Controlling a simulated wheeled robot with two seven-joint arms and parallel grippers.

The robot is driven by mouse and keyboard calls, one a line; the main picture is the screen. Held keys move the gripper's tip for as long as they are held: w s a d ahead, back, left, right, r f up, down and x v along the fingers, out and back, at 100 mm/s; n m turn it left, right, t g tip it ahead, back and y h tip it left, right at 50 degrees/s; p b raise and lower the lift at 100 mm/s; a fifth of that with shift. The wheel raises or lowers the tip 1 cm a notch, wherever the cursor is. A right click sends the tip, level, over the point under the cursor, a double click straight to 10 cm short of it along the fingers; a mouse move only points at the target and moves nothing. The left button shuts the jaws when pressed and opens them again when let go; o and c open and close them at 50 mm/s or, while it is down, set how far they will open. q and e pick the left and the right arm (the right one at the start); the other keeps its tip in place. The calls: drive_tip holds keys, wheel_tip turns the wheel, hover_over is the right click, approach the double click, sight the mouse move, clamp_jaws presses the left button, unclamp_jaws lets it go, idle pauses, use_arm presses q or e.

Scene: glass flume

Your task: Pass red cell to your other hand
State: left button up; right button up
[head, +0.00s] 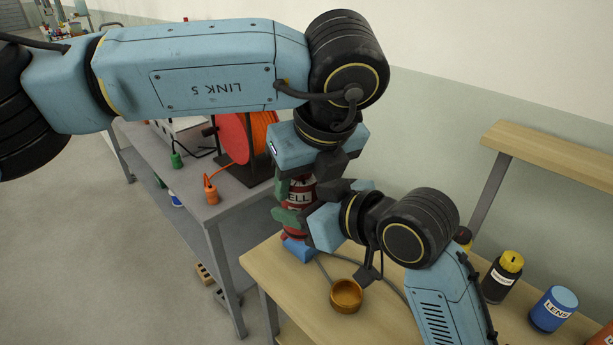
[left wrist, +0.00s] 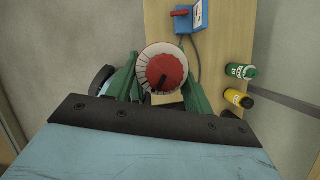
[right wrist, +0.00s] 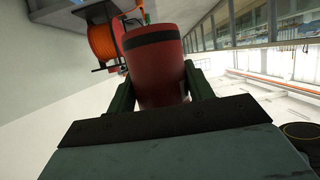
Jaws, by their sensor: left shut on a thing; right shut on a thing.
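The red cell (head: 300,191), a red cylinder with a white label reading "ELL", is held upright above the near end of the wooden bench. My left gripper (head: 283,187) comes down from above and is shut on its upper part. The left wrist view looks down on its red and white top (left wrist: 163,70) between green fingers. My right gripper (head: 291,216) reaches in from the right and is shut on the cell lower down. In the right wrist view the red cell body (right wrist: 158,70) sits between both fingers. Part of the cell is hidden behind the fingers.
A blue box (head: 300,250) with a red part sits on the bench edge below. An orange cable reel (head: 262,130) stands on the grey table (head: 222,212).

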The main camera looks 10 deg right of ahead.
drive_tip(key=o, duration=1.1)
drive_tip(key=shift+s+a, duration=0.15)
drive_tip(key=shift+a, duration=0.1)
drive_tip(key=shift+d, duration=0.15)
